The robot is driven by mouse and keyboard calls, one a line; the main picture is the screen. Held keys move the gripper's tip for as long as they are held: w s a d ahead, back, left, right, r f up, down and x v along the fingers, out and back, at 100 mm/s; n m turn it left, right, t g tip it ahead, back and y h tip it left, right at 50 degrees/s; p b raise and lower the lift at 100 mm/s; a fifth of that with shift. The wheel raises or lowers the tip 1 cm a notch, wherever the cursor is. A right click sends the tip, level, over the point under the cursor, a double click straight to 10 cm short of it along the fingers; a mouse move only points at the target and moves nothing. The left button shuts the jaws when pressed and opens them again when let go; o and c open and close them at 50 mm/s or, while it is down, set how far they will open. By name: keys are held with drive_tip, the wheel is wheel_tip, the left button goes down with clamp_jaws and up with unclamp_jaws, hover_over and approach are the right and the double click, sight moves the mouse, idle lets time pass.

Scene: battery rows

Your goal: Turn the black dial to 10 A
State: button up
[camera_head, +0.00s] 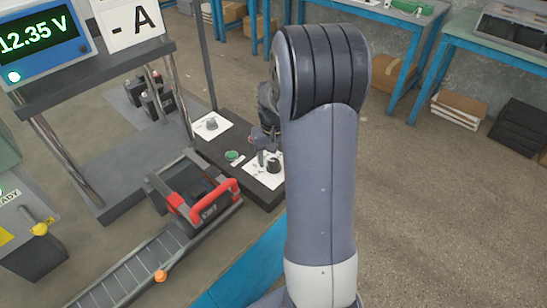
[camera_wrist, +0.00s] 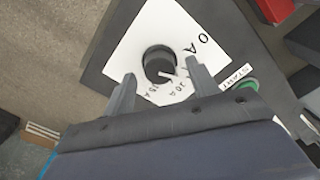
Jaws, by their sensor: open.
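The black dial (camera_wrist: 158,60) sits on a white plate (camera_wrist: 118,45) in the wrist view. Its white pointer line is turned toward the lower right. Small markings below it are partly hidden by my fingers and hard to read; a larger marking at the upper right ends in A. My gripper (camera_wrist: 160,68) is open, one finger to each side of the dial, and nothing is held. I cannot tell whether the fingers touch it. In the head view the dial (camera_head: 273,166) is on a dark bench, with my gripper (camera_head: 263,147) close above it.
A green button (camera_wrist: 246,85) is near the right finger; it also shows in the head view (camera_head: 232,156). A grey knob (camera_head: 211,124) is farther back on the panel. A red-handled battery (camera_head: 204,194) stands on the left. The display (camera_head: 38,40) reads 12.35 V; a sign (camera_head: 130,18) reads "- A".

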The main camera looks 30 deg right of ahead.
drive_tip(key=shift+f, duration=0.2)
drive_tip(key=shift+c, duration=0.3)
drive_tip(key=c, duration=0.9)
drive_tip(key=shift+c, duration=0.2)
drive_tip(key=m+p, duration=0.1)
drive_tip(key=m, duration=0.3)
drive_tip(key=shift+r+m, duration=0.1)
drive_tip(key=shift+m, duration=2.2)
